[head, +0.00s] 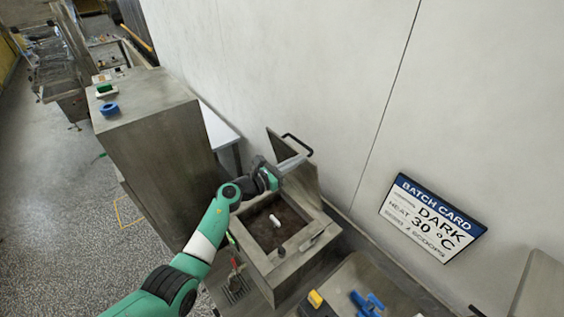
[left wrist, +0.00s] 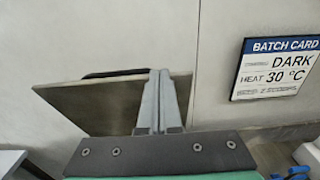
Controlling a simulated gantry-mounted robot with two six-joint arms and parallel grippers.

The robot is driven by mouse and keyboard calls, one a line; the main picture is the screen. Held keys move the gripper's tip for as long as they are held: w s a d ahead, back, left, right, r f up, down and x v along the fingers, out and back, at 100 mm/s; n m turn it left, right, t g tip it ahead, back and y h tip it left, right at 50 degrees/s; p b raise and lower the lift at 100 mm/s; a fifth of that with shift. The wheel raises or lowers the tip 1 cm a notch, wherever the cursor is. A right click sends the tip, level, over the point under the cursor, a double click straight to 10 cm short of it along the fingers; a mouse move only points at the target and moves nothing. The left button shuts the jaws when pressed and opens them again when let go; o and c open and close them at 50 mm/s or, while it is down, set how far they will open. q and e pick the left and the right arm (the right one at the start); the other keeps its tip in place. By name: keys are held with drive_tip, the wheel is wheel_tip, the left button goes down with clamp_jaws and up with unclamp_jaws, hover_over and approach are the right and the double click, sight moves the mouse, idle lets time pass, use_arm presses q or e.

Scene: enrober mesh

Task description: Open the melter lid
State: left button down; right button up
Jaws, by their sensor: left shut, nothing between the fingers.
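The melter (head: 300,252) is a square metal box with a brown-filled opening and a small white piece inside. Its lid (head: 303,180) stands raised at the back of the box, near the wall, with a black bar handle (head: 297,145) at its top edge. In the left wrist view the lid (left wrist: 105,105) is a grey panel with the dark handle (left wrist: 115,73) along its top. My left gripper (head: 290,165) is shut and empty, in front of the lid; its closed fingers (left wrist: 158,100) overlap the lid in the left wrist view. I cannot tell whether they touch it. My right gripper is not seen.
A batch card (head: 432,217) on the wall reads DARK, HEAT 30 °C. A tall metal cabinet (head: 160,160) stands left of the melter, with a blue ring (head: 109,108) on top. A blue object (head: 367,303) and a yellow-and-black one lie at the front right.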

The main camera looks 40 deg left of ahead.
use_arm(q)
drive_tip(key=s+a+r+p, duration=0.1)
drive_tip(key=s+r+p, duration=0.3)
drive_tip(key=s, duration=0.7)
drive_tip(key=shift+s+a+r, duration=0.15)
drive_tip(key=shift+s+a, duration=0.15)
drive_tip(key=shift+a, duration=0.1)
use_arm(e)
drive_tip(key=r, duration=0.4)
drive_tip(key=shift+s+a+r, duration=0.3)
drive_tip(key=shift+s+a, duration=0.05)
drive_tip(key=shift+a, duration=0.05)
